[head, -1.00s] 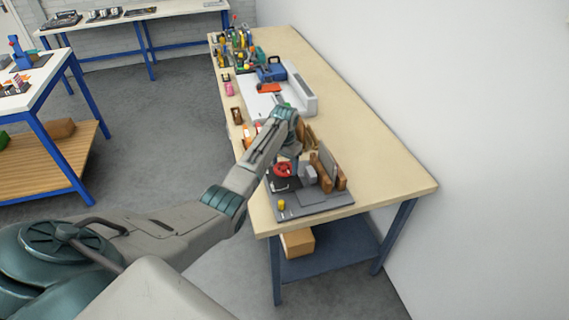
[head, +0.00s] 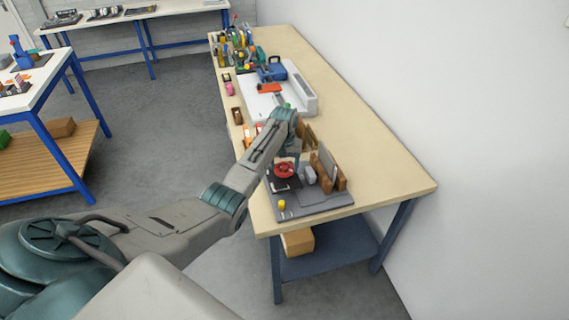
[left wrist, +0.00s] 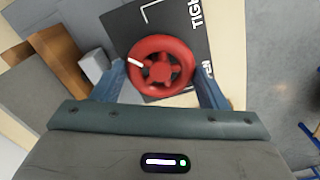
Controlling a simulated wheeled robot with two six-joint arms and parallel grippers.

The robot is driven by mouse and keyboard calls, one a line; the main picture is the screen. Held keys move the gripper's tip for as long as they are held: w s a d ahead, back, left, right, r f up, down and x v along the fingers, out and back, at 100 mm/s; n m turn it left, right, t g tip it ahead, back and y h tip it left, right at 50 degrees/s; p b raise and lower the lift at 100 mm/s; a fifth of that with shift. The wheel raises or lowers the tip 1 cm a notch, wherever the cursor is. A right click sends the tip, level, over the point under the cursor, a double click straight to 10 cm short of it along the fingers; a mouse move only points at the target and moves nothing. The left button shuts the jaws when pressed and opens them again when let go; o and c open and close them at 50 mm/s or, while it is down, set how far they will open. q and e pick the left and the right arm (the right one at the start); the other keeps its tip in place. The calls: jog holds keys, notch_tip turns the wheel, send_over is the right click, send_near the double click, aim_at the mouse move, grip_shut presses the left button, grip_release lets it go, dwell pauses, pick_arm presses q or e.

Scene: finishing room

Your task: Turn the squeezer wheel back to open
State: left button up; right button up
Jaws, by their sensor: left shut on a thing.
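The red squeezer wheel (head: 284,170) sits on a dark mat on the near end of the long bench. In the left wrist view the wheel (left wrist: 160,43) has a spoked hub and a white mark on its upper left rim. My left gripper (head: 295,160) is over the wheel. Its two blue fingers (left wrist: 163,80) stand on opposite sides of the wheel and are shut on it. My right gripper is not in view.
A grey block (head: 310,175) and brown wooden pieces (head: 327,171) stand right of the wheel. A small yellow piece (head: 282,204) is near the mat's front edge. A white tray (head: 302,92) and several tools lie farther back. The bench's right side is bare.

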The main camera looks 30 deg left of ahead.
pick_arm(q)
jog(key=n, duration=0.3)
jog(key=shift+n, duration=0.4)
jog(key=n, duration=0.3)
jog(key=shift+a+n, duration=0.1)
jog(key=shift+n, duration=0.2)
jog(key=n, duration=0.3)
jog(key=shift+n, duration=0.3)
jog(key=n, duration=0.3)
jog(key=shift+s+r+n, duration=0.1)
jog(key=shift+n, duration=0.2)
jog(key=n, duration=0.3)
jog(key=shift+n, duration=0.3)
jog(key=n, duration=0.3)
jog(key=shift+s+n, duration=0.1)
jog(key=shift+n, duration=0.3)
jog(key=n, duration=0.5)
jog(key=shift+n, duration=0.6)
